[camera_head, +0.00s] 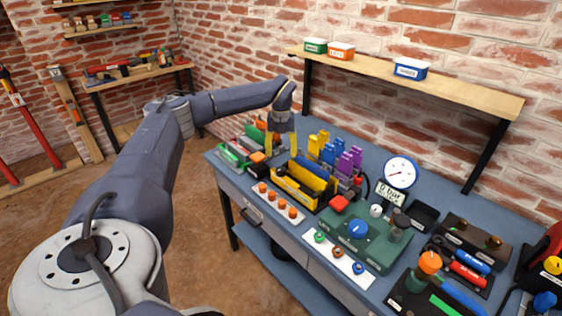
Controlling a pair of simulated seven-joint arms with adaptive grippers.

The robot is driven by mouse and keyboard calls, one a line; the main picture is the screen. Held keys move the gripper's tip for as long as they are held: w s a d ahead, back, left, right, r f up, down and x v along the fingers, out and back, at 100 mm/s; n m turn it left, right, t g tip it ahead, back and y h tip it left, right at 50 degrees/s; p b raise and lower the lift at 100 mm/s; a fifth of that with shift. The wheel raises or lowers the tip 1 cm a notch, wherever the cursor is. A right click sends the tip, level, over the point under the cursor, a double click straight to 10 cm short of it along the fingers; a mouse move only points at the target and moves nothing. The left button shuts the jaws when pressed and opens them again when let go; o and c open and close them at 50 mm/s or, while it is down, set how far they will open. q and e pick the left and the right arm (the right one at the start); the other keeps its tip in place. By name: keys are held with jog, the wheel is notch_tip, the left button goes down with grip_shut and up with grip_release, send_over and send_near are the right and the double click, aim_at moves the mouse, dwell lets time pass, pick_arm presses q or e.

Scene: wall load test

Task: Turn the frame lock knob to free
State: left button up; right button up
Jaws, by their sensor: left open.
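A green unit (340,243) stands on the blue bench. It carries a round blue knob (358,230), a red cap (339,204) and a dark grey knob (401,222). Labels are too small to read, so I cannot tell which knob is the frame lock or how it is set. My left gripper (281,150) points down, open, over the back left of the bench, just behind the yellow open box (304,187) and well left of the green unit. Its fingertips are partly hidden behind nearby items. My right gripper is not in view.
A round gauge (400,171) stands behind the green unit. Yellow, blue and purple blocks (348,163) stand beside my gripper. Orange-capped pieces (270,195) line the front edge. A wooden shelf (460,92) with small tubs hangs above. Tool trays crowd the right.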

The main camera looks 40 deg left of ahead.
pick_arm(q)
jog(key=shift+r, duration=1.4)
